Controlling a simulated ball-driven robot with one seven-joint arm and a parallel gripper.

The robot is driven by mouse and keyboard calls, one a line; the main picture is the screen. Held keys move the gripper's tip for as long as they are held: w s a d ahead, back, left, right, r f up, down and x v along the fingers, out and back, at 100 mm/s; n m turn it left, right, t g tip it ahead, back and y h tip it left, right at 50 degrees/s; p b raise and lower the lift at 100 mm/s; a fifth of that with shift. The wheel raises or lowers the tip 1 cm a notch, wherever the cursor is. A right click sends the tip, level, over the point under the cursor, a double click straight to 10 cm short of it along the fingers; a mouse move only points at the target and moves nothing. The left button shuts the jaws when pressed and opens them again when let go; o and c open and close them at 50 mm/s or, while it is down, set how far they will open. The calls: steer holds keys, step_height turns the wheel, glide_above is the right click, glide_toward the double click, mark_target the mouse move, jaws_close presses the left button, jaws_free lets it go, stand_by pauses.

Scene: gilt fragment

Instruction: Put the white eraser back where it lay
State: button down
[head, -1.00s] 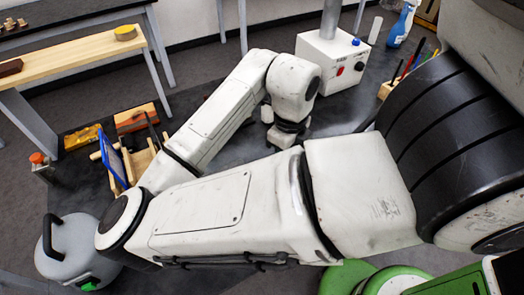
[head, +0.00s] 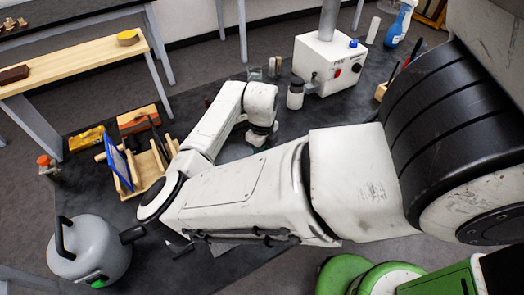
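My gripper (head: 260,138) points down close over the dark bench top (head: 325,118), near the middle of the head view. My own wrist hides most of it, and its fingers are too small and dark to read. A small pale patch shows at the gripper, but I cannot tell whether it is the white eraser or part of my gripper. I cannot make out the white eraser for certain anywhere else.
A white box (head: 318,62) with a grey column stands behind, a lidded jar (head: 295,93) beside it. A spray bottle (head: 399,24) stands far right. A wooden rack (head: 152,165) with a blue panel and a grey canister (head: 90,250) stand left.

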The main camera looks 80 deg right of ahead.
steer(key=shift+f, duration=0.5)
steer(key=shift+f, duration=0.2)
steer(key=c, duration=0.9)
jaws_free()
steer(key=shift+c, duration=0.2)
steer(key=shift+r, duration=0.1)
step_height(320, 180, up, 12)
steer(key=b, duration=0.1)
steer(key=shift+r, duration=0.15)
